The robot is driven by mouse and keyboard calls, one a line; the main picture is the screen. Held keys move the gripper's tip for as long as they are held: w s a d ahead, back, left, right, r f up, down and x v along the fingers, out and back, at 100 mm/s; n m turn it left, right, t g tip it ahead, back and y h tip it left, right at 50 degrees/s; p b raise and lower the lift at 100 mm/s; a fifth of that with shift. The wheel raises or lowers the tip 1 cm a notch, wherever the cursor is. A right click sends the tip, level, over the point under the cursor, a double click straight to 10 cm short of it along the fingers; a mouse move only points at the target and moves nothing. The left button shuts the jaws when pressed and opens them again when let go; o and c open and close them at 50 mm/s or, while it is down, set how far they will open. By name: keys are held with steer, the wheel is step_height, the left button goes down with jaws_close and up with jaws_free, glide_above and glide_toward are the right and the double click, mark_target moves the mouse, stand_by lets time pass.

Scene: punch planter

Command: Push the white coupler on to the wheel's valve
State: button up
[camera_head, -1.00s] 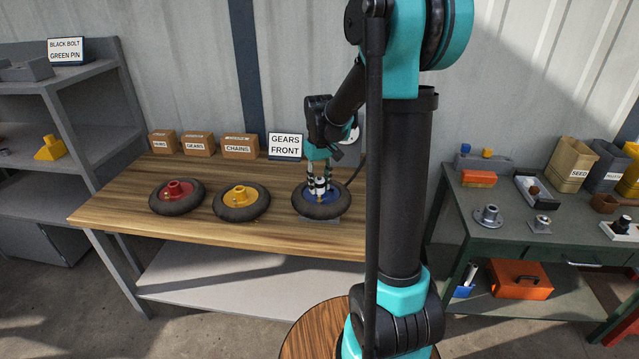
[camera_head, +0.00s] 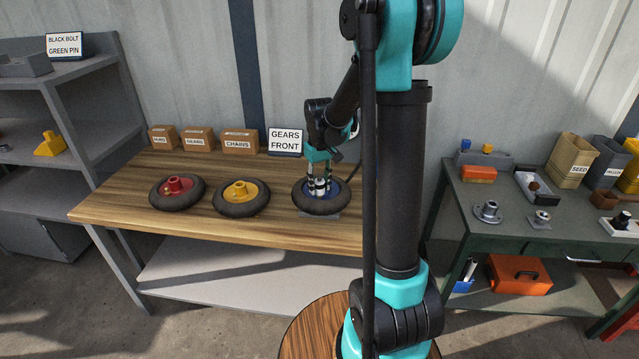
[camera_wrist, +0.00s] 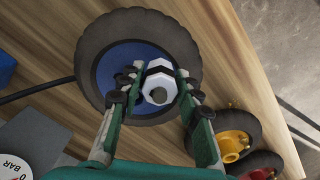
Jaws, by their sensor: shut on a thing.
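The wheel with the blue hub (camera_head: 319,205) lies flat on the right part of the wooden bench; it fills the upper middle of the wrist view (camera_wrist: 120,80). My gripper (camera_head: 320,184) points down over its hub. In the wrist view my gripper (camera_wrist: 157,88) is shut on the white coupler (camera_wrist: 160,66), with a finger on either side. The coupler stands over the blue hub. The valve is hidden under the coupler, so I cannot tell whether the coupler is on it.
A red-hub wheel (camera_head: 177,203) and a yellow-hub wheel (camera_head: 241,207) lie to the left on the bench (camera_head: 120,205). Boxes and a GEARS FRONT sign (camera_head: 286,141) stand behind. A dark hose (camera_wrist: 38,90) and a BAR gauge (camera_wrist: 14,166) show at the wrist view's left.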

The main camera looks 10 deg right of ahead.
mark_target(320, 181)
steer(key=shift+f, duration=0.2)
steer(key=o, duration=1.2)
step_height(320, 181, up, 11)
steer(key=s+d+f+m+t, duration=0.1)
steer(key=s+f, duration=0.3)
steer(key=s, duration=0.3)
steer(key=s+d+f+m+t, duration=0.1)
steer(key=s+f, duration=0.3)
steer(key=s, duration=0.3)
steer(key=s+d+f+m+t, duration=0.1)
steer(key=s+d+f+t, duration=0.1)
steer(key=s+f, duration=0.3)
steer(key=shift+s+m, duration=0.3)
steer(key=shift+s, duration=1.2)
